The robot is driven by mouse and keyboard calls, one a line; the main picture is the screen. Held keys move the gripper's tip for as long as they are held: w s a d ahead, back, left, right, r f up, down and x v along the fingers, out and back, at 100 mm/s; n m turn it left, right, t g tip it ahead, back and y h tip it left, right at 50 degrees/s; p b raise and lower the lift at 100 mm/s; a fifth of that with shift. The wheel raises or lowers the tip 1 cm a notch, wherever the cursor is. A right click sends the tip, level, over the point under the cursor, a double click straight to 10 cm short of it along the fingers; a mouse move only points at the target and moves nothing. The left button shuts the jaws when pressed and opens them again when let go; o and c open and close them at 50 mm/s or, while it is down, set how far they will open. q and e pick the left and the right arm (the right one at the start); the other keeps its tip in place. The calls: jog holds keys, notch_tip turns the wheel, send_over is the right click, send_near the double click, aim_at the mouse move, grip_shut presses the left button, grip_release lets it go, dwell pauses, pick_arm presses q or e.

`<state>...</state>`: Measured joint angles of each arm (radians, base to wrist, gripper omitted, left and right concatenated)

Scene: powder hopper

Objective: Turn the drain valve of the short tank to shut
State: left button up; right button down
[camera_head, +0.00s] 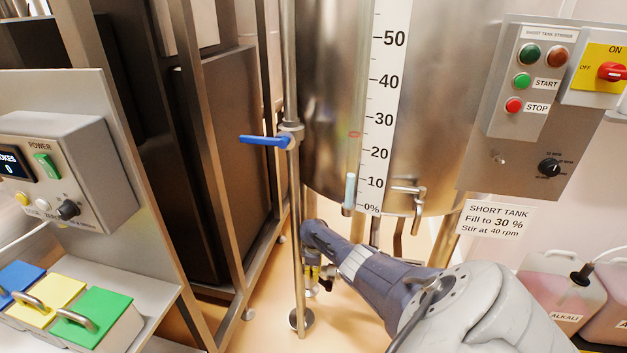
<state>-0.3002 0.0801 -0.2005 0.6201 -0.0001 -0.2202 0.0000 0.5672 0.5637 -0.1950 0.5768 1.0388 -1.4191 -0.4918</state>
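The short tank (440,110) is a steel cylinder with a level scale (385,100). A pale blue column (350,188) in its sight tube reaches about 10%. A small yellow and dark part (312,274) shows low beneath the tank, just under the end of my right arm; I cannot tell whether it belongs to the drain valve or the gripper. My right arm comes in from the lower right and ends below the tank. Its fingers cannot be made out, and the drain valve's position is not clear. My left gripper is not in view.
A vertical pipe with a blue-handled valve (265,140) stands left of the tank, its handle pointing left. A small steel tap (417,203) is on the tank front. The stirrer panel (525,80) is at right. Colored lidded bins (95,318) are at lower left.

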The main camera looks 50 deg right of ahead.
aim_at(320, 278)
jog(key=shift+s, duration=0.15)
jog(key=shift+s+d+r+t+y, duration=0.35)
jog(key=shift+s+t, duration=0.15)
jog(key=shift+t, duration=0.15)
jog(key=shift+s+d+r+t+y, duration=0.25)
jog(key=shift+s+t+y, duration=0.1)
jog(key=shift+s+t, duration=0.25)
jog(key=shift+s+d+r+t+y, duration=0.15)
jog(key=shift+s+d+t+y, duration=0.2)
jog(key=shift+t, duration=0.25)
jog(key=shift+s+d+r+t+y, duration=0.15)
jog(key=shift+s+t+y, duration=0.1)
jog(key=shift+s+t, duration=0.25)
jog(key=shift+s+d+r+t+y, duration=0.15)
jog(key=shift+s+d+t+y, duration=0.15)
jog(key=shift+t, duration=0.35)
jog(key=shift+s, duration=0.1)
